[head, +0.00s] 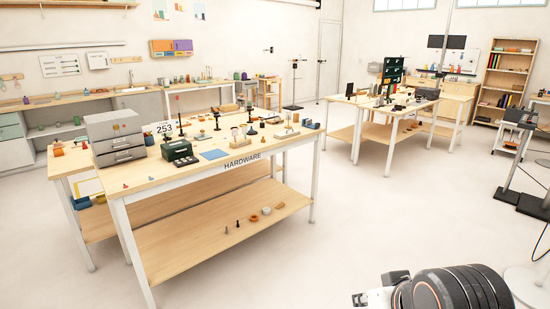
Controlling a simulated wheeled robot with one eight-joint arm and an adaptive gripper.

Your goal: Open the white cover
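I cannot pick out a white cover for certain in the head view. The nearest workbench (177,175), labelled HARDWARE, carries grey drawer boxes (115,136), a white card reading 253 (164,128), a dark green case (177,151) and several small parts. Part of my own arm, black and white with an orange-red ring, shows at the bottom right, well apart from the bench. My gripper's fingers do not show.
Loose small pieces lie on the bench's lower shelf (190,245). A second workbench (400,103) stands further back, and a tall bookshelf (505,80) stands at the back right. The pale floor (370,215) between is clear. Dark stands (515,160) are at the right edge.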

